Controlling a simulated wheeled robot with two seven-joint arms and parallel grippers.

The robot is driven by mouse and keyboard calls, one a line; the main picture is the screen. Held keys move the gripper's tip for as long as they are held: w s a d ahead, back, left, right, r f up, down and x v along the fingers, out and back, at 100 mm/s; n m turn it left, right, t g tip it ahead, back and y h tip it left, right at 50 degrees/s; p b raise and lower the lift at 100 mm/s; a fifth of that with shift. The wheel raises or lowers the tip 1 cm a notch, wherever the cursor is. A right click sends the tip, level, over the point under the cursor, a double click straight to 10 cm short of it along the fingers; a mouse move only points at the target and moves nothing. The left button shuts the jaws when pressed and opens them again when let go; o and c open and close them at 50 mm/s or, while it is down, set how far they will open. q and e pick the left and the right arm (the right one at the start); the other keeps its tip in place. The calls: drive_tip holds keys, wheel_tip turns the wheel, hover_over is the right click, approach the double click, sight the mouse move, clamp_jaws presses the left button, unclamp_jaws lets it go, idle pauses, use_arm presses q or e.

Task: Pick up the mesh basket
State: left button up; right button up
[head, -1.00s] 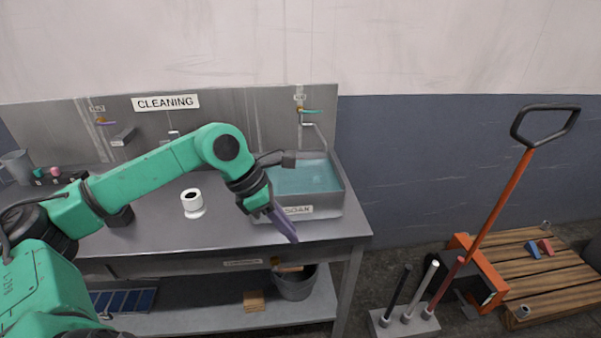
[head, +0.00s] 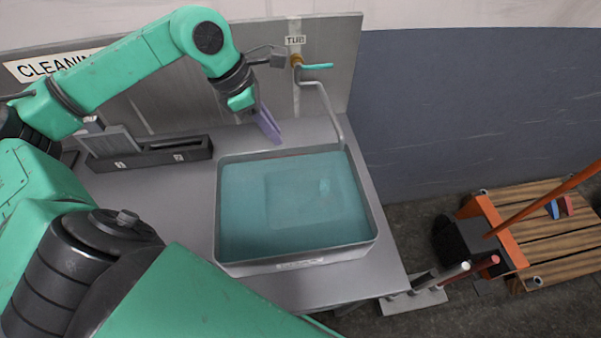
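A grey metal tub (head: 222,230) full of teal water stands on the bench in the middle of the head view. A faint rectangular outline (head: 290,205) shows under the water, with a small pale spot near its right side. It may be the mesh basket, but the water blurs it and I see no mesh. My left gripper (head: 268,126), with purple fingers, hangs just behind the tub's back edge, apart from the outline. Its fingers overlap from this angle, so I cannot tell their opening. My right gripper is out of view.
A tap (head: 328,100) curves down at the tub's back right corner. A dark slotted rack (head: 150,153) stands to the left on the bench (head: 190,205).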

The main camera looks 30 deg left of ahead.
sight(303, 197)
use_arm(q)
drive_tip(key=p+x, duration=0.2)
drive_tip(key=x, duration=0.1)
drive_tip(key=p+x, duration=0.2)
drive_tip(key=x, duration=0.2)
drive_tip(key=s+d+p+x, duration=0.1)
drive_tip(key=p+x, duration=0.1)
drive_tip(key=x, duration=0.1)
drive_tip(key=shift+w+f+p, duration=0.15)
drive_tip(key=shift+f+p, duration=0.15)
drive_tip(key=shift+x, duration=1.25)
drive_tip(key=shift+f, duration=0.1)
clamp_jaws()
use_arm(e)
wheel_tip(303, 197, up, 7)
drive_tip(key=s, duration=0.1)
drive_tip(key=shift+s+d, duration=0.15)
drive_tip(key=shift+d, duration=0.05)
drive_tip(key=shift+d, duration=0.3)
